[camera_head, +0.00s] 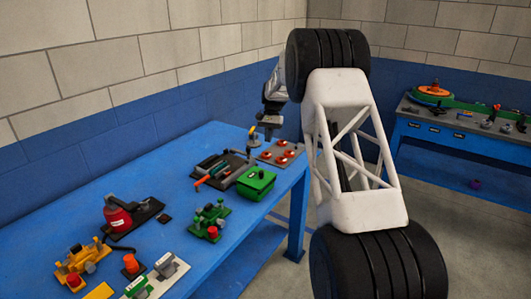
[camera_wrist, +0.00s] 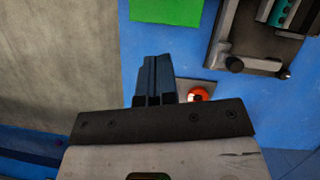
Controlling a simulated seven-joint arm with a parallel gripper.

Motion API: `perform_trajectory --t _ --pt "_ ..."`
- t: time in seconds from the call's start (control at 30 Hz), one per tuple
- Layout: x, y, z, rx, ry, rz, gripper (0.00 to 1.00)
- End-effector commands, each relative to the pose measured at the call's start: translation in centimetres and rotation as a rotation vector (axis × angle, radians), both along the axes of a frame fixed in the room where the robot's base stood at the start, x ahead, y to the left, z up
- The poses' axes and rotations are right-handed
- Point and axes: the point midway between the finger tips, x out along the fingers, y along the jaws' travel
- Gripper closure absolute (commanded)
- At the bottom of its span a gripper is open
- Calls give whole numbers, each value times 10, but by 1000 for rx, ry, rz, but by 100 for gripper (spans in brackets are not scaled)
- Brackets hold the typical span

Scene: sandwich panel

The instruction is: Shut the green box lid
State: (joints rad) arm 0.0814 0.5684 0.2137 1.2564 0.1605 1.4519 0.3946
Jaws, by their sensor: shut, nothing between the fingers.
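The green box (camera_head: 256,183) stands near the right edge of the blue table in the head view, with a small dark part on its top. Its lid looks down from here, but I cannot tell whether it is fully shut. A flat green surface, likely the box (camera_wrist: 166,10), shows at the top of the wrist view. My gripper (camera_head: 268,137) is beyond the box, near the table's far end. In the wrist view my gripper's fingers (camera_wrist: 153,62) are together and empty, apart from the green surface.
A plate with several red round parts (camera_head: 279,153) lies behind the box. A dark fixture (camera_head: 222,168) lies to its left, and a green device with a red knob (camera_head: 209,222) stands in front. A second blue table (camera_head: 450,139) stands at the right.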

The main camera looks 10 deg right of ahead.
Motion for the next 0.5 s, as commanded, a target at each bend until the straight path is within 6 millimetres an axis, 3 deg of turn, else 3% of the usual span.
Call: perform_trajectory --t 0.5 --pt "6 -3 -1 0 0 0 100"
